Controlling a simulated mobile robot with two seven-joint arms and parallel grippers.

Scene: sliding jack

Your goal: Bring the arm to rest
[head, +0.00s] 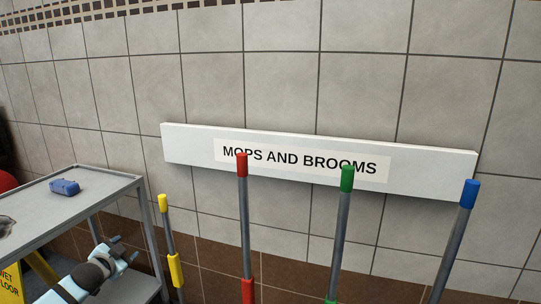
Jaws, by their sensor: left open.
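My left gripper (125,248) is at the lower left, at the end of my pale blue and black arm. Its two dark fingers are apart, with nothing seen between them. It shows in front of the grey cart (108,181), below the level of its top and left of the yellow-topped pole (170,240). I cannot tell whether it touches the cart. My right gripper is not in view.
Poles with red (242,205), green (341,230) and blue (458,235) tops stand before the tiled wall. A white "MOPS AND BROOMS" board (200,144) is behind them. A blue object (64,187) lies on the cart. A yellow wet-floor sign (11,283) shows lower left.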

